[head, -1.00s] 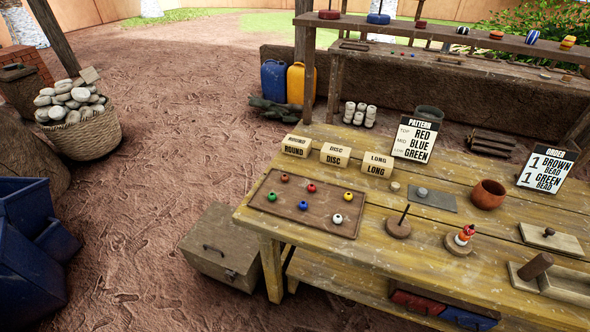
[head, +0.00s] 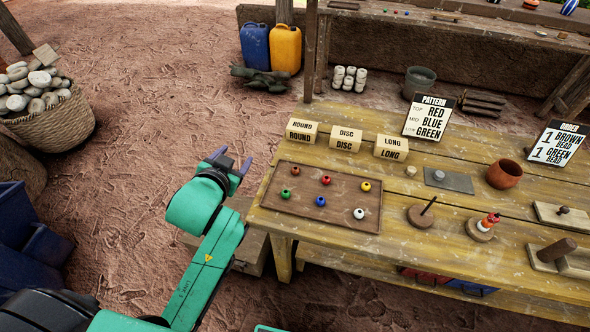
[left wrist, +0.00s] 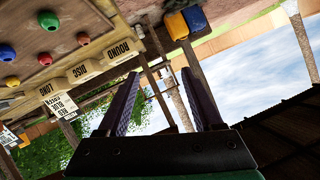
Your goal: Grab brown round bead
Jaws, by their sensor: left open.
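The brown round bead (head: 295,170) sits at the back left corner of the brown bead tray (head: 275,204) on the wooden table. In the left wrist view it is the bead nearest the ROUND box (left wrist: 83,39). My left gripper (head: 233,160) is open and empty, left of the tray and beyond the table's left edge, apart from the bead. Its two fingers show in the left wrist view (left wrist: 160,100) with nothing between them. My right gripper is not in view.
The tray also holds green (head: 285,194), red (head: 326,180), blue (head: 320,201), yellow (head: 366,187) and white (head: 359,214) beads. ROUND (head: 301,131), DISC (head: 345,138) and LONG (head: 391,147) boxes stand behind it.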

